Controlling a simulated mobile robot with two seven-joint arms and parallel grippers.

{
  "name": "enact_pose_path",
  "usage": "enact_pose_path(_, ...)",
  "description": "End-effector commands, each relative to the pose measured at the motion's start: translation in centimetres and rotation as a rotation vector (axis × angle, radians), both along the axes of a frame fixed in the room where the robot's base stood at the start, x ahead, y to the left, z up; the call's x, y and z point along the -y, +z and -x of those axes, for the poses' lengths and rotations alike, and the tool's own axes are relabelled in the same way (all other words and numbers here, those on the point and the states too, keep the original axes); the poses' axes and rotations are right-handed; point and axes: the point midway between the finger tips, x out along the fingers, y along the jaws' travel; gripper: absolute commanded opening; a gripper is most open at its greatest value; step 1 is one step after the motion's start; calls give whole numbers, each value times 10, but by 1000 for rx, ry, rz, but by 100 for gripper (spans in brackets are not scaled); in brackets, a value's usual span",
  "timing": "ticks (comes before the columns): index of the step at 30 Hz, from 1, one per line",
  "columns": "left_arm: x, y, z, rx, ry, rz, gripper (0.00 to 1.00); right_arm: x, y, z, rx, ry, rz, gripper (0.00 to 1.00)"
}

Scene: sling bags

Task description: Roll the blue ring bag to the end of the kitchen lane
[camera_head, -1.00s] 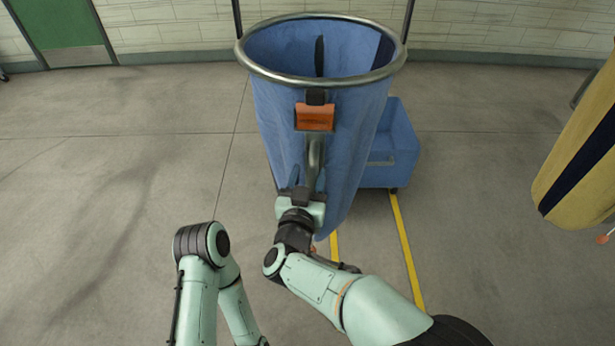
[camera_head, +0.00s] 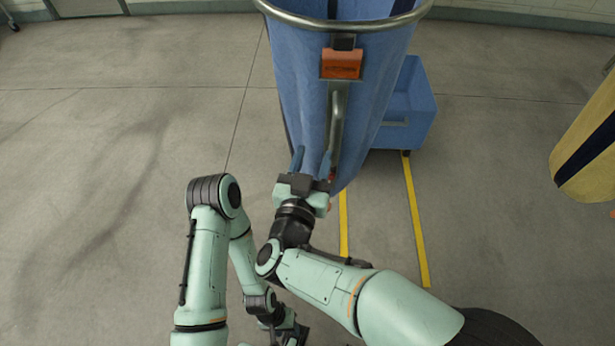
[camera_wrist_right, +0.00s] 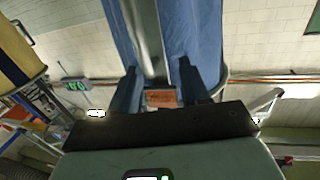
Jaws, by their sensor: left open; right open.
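The blue ring bag (camera_head: 300,75) hangs upright from a round metal ring (camera_head: 345,24), partly cut off at the top of the head view. It has an orange tag (camera_head: 341,64) and a grey bar handle (camera_head: 338,125) on its near side. My right gripper (camera_head: 314,163) is open at the bag's lower front, close to the handle's lower end. In the right wrist view the bar (camera_wrist_right: 147,40) shows between the two parted fingers; contact cannot be told. My left gripper (camera_head: 296,332) is low at the bottom edge, away from the bag and open.
A blue wheeled bin (camera_head: 412,115) stands just behind the bag at right. Yellow floor lines (camera_head: 415,220) run from the bag toward me. A yellow bag with a dark stripe (camera_head: 592,140) hangs at the right edge. The floor at left is clear.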

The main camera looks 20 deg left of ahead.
Motion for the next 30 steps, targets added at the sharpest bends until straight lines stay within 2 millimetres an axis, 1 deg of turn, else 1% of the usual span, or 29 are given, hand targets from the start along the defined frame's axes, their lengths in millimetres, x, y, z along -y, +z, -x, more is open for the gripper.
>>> enact_pose_path(1,0,-2,1,-1,0,0,46,1,-1,12,-1,3,-1,46)
enact_pose_path(3,0,-3,1,-1,0,0,46,3,0,23,0,2,0,46)
enact_pose_path(7,0,-5,2,-2,0,0,46,5,0,38,0,0,1,46)
enact_pose_path(12,0,-5,2,-2,0,0,46,7,0,45,0,-3,1,46)
enact_pose_path(18,0,-5,2,-2,0,0,46,7,0,46,0,-3,1,46)
enact_pose_path(19,0,-5,2,-2,0,0,46,7,0,46,0,-3,1,43)
enact_pose_path(20,0,-5,2,-2,0,0,46,7,0,45,0,-3,1,33)
enact_pose_path(21,0,-5,2,-2,0,0,46,8,-2,44,-4,-3,3,20)
enact_pose_path(22,0,-5,2,-2,0,0,46,9,-6,42,-9,-3,5,10)
enact_pose_path(23,0,-5,2,-2,0,0,46,10,-11,39,-18,-3,10,0)
enact_pose_path(26,0,-5,2,-2,0,0,46,20,-46,19,-78,4,34,0)
enact_pose_path(29,0,-5,2,-2,0,0,46,44,-110,-6,-204,14,65,0)
enact_pose_path(30,0,-5,2,-2,0,0,46,57,-143,-14,-272,20,74,0)
